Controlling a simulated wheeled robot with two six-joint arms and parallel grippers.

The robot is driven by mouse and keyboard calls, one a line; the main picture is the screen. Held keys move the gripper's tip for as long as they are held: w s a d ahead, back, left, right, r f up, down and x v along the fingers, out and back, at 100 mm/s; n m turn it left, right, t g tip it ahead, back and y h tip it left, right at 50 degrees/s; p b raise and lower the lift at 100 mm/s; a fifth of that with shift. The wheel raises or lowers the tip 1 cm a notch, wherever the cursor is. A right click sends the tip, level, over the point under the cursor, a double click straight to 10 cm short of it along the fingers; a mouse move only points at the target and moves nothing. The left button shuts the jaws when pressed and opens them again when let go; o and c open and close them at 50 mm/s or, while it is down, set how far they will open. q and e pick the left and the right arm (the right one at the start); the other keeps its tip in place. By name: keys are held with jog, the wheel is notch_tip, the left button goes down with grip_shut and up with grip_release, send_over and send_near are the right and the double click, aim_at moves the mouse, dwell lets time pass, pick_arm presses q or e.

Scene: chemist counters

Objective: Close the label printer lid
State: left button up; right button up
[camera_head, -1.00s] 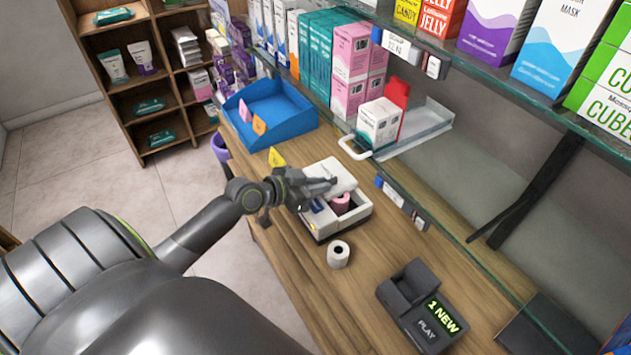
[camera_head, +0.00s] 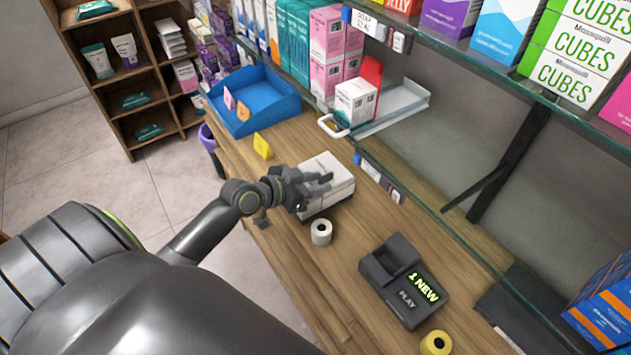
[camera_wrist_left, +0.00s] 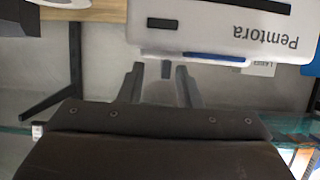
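The white label printer (camera_head: 340,190) stands on the wooden counter, partly behind my left gripper (camera_head: 318,182). Its lid (camera_head: 322,162) lies down over the body, and no pink roll shows inside. I cannot tell whether the lid is fully latched. The left gripper's fingers lie over the printer's top, seemingly at or just above the lid; contact is unclear. In the left wrist view the printer (camera_wrist_left: 225,35) shows upside down with the word "Pemtora", and the fingers (camera_wrist_left: 160,85) stand apart with nothing held between them. My right gripper is not in view.
A white paper roll (camera_head: 321,232) stands in front of the printer. A dark card terminal (camera_head: 405,280) and a yellow roll (camera_head: 436,343) are nearer. A blue tray (camera_head: 255,100) and yellow tag (camera_head: 262,146) are behind. A glass shelf (camera_head: 470,80) overhangs the counter's right side.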

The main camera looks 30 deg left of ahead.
pick_arm(q)
jog(key=shift+a, duration=0.1)
jog(key=shift+s+a+r, duration=0.15)
jog(key=shift+s, duration=0.2)
jog(key=p+v, duration=0.1)
jog(key=v, duration=1.5)
jog(key=shift+s+p, duration=0.25)
jog(key=shift+p, duration=0.15)
